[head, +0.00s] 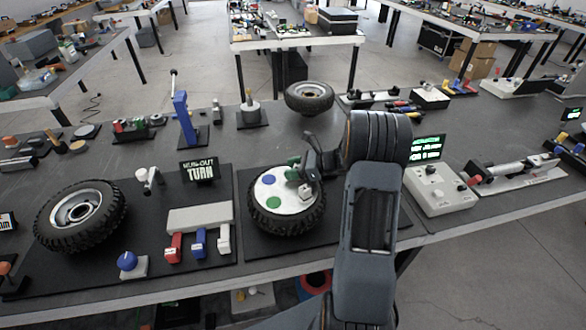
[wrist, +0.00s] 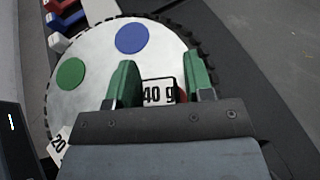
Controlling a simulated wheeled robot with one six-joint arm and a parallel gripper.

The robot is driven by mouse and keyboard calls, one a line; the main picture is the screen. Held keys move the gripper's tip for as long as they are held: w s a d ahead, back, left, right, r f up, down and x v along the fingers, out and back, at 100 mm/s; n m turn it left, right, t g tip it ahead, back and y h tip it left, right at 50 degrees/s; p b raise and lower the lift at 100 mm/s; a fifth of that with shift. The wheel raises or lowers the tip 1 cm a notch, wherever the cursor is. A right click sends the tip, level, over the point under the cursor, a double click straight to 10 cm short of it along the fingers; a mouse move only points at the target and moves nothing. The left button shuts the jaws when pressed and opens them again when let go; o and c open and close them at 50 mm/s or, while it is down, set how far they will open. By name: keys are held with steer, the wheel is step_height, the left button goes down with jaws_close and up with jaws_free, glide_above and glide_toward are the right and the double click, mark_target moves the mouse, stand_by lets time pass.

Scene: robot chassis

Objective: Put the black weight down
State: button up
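My gripper (wrist: 160,80) is over the white hub disc of the middle wheel (head: 287,222), with its two green fingers apart. Between the fingers is a dark-edged block with a white "40 g" label (wrist: 158,92), which I take to be the black weight. It looks close to the left finger. A patch of red shows between it and the right finger. A second label, reading "20" (wrist: 59,146), is at the disc's lower left in the wrist view. In the head view my gripper (head: 303,176) partly hides the disc. Whether the weight rests on the disc is unclear.
The disc has a blue spot (wrist: 132,38) and a green spot (wrist: 70,73). Another wheel (head: 82,215) lies at the left, and one (head: 309,98) at the back. Red, blue and white blocks (head: 198,243) stand left of the middle wheel. A control box (head: 438,190) is at the right.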

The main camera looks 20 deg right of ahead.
steer(key=shift+o, duration=0.8)
steer(key=shift+r, duration=0.1)
